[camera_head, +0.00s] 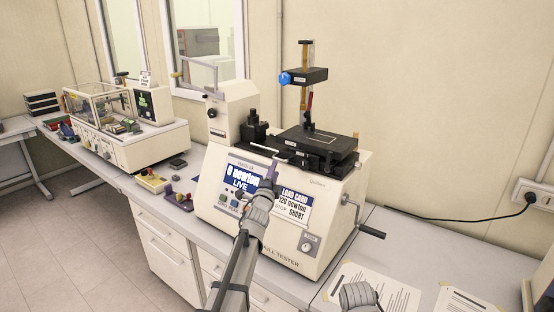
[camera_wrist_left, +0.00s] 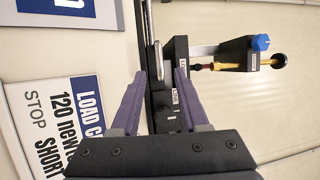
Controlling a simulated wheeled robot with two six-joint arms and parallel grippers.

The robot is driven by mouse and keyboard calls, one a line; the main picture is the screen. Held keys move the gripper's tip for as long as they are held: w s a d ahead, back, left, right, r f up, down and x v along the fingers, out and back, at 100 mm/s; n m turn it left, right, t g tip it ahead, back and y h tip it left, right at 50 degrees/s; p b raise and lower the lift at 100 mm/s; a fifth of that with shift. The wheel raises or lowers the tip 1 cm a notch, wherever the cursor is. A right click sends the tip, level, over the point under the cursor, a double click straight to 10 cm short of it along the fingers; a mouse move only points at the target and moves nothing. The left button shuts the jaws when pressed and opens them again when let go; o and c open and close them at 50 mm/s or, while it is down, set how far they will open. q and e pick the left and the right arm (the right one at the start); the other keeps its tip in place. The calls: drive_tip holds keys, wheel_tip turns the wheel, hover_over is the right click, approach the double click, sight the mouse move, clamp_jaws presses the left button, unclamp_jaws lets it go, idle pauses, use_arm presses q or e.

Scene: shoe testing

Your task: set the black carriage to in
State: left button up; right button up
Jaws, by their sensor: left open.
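The black carriage (camera_head: 318,141) sits on top of the cream tester (camera_head: 305,238), under an upright post with a black block (camera_head: 303,76) and a blue knob. A pale metal bar (camera_head: 266,148) sticks out at its front left. My left gripper (camera_head: 272,168) is in front of the tester, just below that bar. In the left wrist view, the open purple fingers of my left gripper (camera_wrist_left: 159,76) point toward the metal bar (camera_wrist_left: 158,62) and black parts of the carriage (camera_wrist_left: 170,98). I cannot tell whether they touch. My right gripper's fingers are out of view.
The tester's front carries a load card (camera_head: 292,205) and a display (camera_head: 242,178). A crank (camera_head: 368,233) juts out at its right. Papers (camera_head: 372,288) lie at the front right.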

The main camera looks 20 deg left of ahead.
sight(279, 159)
use_arm(q)
drive_tip(key=w, duration=0.5)
drive_tip(key=w+r+p, duration=0.1)
drive_tip(key=w, duration=0.1)
drive_tip(key=shift+w+a, duration=0.2)
drive_tip(key=shift+w, duration=0.15)
drive_tip(key=shift+r, duration=0.1)
drive_tip(key=shift+s, duration=0.1)
clamp_jaws()
idle(0.9)
